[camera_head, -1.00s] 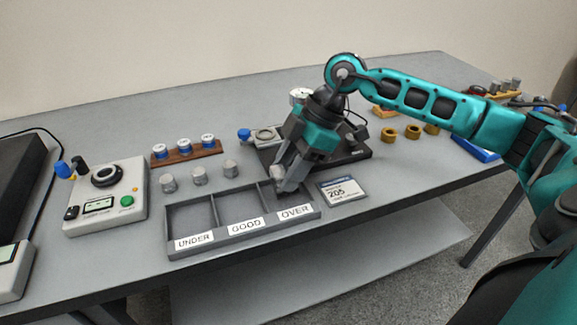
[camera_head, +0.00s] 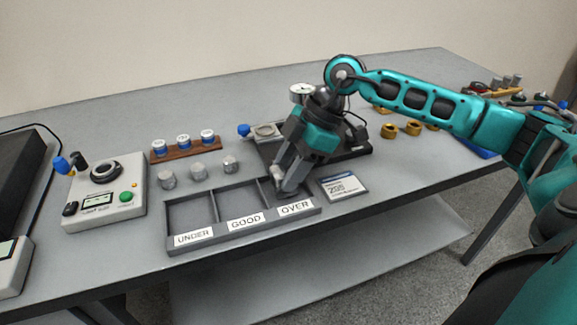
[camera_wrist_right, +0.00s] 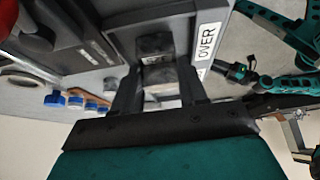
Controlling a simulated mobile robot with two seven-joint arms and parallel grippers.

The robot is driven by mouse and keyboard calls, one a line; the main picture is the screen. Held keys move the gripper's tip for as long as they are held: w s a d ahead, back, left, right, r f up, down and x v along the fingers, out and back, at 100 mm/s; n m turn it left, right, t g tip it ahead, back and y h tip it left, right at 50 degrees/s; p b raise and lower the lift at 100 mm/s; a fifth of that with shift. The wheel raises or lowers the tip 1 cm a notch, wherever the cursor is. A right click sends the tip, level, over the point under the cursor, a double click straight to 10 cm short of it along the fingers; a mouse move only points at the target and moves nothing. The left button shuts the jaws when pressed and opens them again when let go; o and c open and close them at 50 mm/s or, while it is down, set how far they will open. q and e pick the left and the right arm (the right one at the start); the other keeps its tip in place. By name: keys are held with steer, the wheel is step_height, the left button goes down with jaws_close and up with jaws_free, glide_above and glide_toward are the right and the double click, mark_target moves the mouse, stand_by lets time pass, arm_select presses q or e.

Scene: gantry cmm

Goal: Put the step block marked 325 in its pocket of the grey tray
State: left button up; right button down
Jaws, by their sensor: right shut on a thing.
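The grey tray (camera_head: 180,248) lies at the front of the table, with compartments labelled UNDER, GOOD and OVER. My right gripper (camera_head: 284,190) reaches down into the OVER compartment at the tray's right end. It is shut on a small grey metal block (camera_wrist_right: 160,82), which sits between the fingers in the right wrist view, close to the OVER label. No number can be read on the block, and the fingers hide part of it. I cannot tell whether it touches the compartment floor. My left gripper is not in view.
A wooden rack (camera_head: 186,148) with blue-ringed pieces is farther back. A control box (camera_head: 105,195) stands left, a card reading 205 (camera_head: 343,189) right, and a black-based gauge stand (camera_head: 355,152) behind the gripper.

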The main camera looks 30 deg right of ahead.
steer(key=shift+f, duration=0.3)
stand_by(0.5)
steer(key=shift+c, duration=0.7)
jaws_free()
